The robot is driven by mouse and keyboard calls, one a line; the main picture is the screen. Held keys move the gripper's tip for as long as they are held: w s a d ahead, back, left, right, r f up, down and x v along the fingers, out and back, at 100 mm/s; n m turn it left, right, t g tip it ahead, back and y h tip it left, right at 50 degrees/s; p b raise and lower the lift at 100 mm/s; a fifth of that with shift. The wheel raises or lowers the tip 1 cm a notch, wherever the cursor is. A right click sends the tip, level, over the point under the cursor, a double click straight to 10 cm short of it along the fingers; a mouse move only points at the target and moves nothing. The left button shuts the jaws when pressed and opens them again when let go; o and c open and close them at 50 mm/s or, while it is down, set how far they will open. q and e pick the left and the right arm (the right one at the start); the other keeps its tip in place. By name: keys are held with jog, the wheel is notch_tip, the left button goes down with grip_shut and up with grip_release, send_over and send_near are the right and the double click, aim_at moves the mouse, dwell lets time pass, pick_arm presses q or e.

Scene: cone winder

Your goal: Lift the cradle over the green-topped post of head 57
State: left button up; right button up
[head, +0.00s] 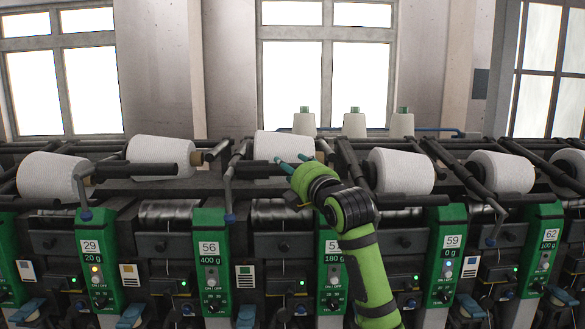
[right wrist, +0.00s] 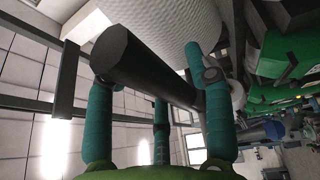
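The green-topped post (head: 327,262) with a 180 g display stands right of the middle; my right arm hides the last digit of its number. Behind it a white cone (head: 275,144) lies in its cradle, whose dark bar (head: 256,169) runs along the cone's front. My right gripper (head: 290,160) reaches this bar's right part from the front, teal fingers extended. In the right wrist view the dark bar (right wrist: 150,62) passes across the spread fingers, close to them, below the white cone (right wrist: 165,28). The fingers look open; firm contact cannot be told. My left gripper is out of view.
Several dark cradle arms stick out nearby. Three small cones (head: 354,123) stand upright behind the row.

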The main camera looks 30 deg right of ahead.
jog(key=shift+s+f, duration=0.1)
jog(key=shift+s, duration=0.05)
jog(key=s+a, duration=0.1)
jog(key=s, duration=1)
jog(key=shift+s+a+f, duration=0.3)
jog(key=shift+a+f, duration=0.1)
jog(key=shift+f, duration=0.05)
dwell(0.9)
